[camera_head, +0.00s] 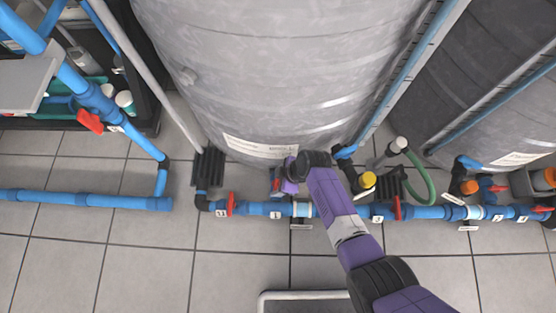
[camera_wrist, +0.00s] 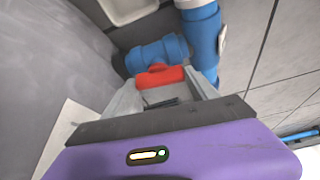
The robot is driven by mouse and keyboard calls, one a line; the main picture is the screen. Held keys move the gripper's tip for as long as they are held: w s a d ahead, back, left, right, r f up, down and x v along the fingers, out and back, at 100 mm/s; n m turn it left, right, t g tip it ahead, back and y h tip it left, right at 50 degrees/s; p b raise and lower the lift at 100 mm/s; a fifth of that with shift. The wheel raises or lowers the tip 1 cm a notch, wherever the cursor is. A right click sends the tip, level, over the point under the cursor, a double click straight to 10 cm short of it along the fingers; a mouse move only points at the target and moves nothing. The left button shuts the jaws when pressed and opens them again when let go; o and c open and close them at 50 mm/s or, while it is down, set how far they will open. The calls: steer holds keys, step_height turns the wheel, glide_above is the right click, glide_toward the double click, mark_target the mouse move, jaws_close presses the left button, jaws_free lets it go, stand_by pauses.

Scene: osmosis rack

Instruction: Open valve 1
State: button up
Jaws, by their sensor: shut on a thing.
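A blue valve with a red handle stands between the large grey tank and the blue floor pipe, just above a small tag that seems to read 1 (camera_head: 275,214). In the head view my gripper (camera_head: 285,182) reaches down over this valve and hides most of it. In the wrist view the blue valve body (camera_wrist: 156,54) joins a blue pipe, and its red handle (camera_wrist: 160,76) lies crosswise between my grey fingers. My gripper (camera_wrist: 163,88) is shut on the red handle. The exact turn angle of the handle is hard to tell.
A large grey tank (camera_head: 265,70) rises right behind the valve. The blue pipe (camera_head: 245,208) runs along the floor with another red-handled valve (camera_head: 231,203) at left and one (camera_head: 397,208) at right. A yellow cap (camera_head: 367,180) is close by. The tiled floor in front is mostly clear.

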steer(key=shift+w+n+g+b, duration=0.1)
steer(key=shift+n+g+b, duration=0.2)
steer(key=shift+n, duration=0.4)
steer(key=o, duration=1.4)
steer(key=shift+c, duration=0.2)
steer(key=shift+r, duration=0.1)
